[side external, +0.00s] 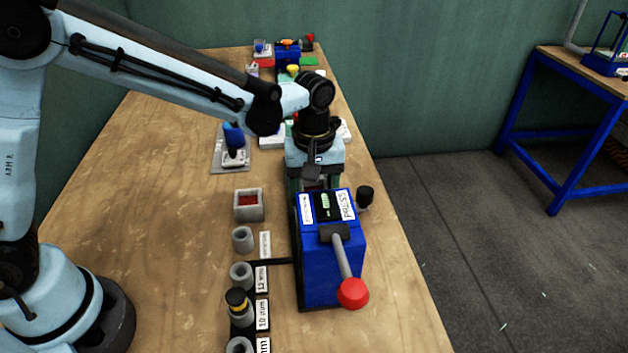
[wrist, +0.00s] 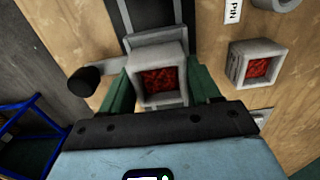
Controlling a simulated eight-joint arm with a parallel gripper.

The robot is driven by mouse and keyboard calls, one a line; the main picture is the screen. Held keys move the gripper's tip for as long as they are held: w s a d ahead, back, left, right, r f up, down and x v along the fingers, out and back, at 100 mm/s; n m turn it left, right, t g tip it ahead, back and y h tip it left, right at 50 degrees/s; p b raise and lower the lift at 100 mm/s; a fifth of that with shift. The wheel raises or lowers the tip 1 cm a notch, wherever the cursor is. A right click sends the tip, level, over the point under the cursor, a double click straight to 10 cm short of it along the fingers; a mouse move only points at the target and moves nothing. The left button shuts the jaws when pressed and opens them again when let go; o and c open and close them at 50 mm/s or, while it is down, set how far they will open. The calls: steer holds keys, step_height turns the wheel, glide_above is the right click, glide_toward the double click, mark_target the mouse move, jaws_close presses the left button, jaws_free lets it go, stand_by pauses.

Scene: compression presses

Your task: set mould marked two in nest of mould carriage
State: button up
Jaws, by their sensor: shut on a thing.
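A grey square mould (wrist: 156,55) with red material inside sits between the green fingers of my gripper (wrist: 161,88) in the wrist view. The gripper is shut on it. No mark on this mould can be read. Grey metal shows close around the mould, in line with the dark press rail (wrist: 150,14); I cannot tell whether the mould is seated in the carriage nest or held just above it. In the side view my gripper (side external: 312,178) is low behind the blue press (side external: 330,265) and hides the mould and nest.
A second grey mould with red inside (side external: 248,204) stands left of the press; it also shows in the wrist view (wrist: 257,68), its side mark unreadable. Grey cylinders (side external: 242,239) with labels line the bench. A black knob (side external: 365,196) and red-ended lever (side external: 353,293) stick out from the press.

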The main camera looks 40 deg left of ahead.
steer(key=shift+f, duration=0.5)
steer(key=o, duration=1.3)
steer(key=shift+r, duration=0.1)
step_height(320, 180, up, 11)
steer(key=s+a+m+t, duration=0.2)
steer(key=s+a+m, duration=0.1)
steer(key=s+a, duration=0.1)
steer(key=s+a+m+t, duration=0.2)
steer(key=s+a+m, duration=0.1)
steer(key=s+a, duration=0.1)
steer(key=s+a+m+t, duration=0.3)
steer(key=s+a, duration=0.1)
steer(key=shift+a+f, duration=0.35)
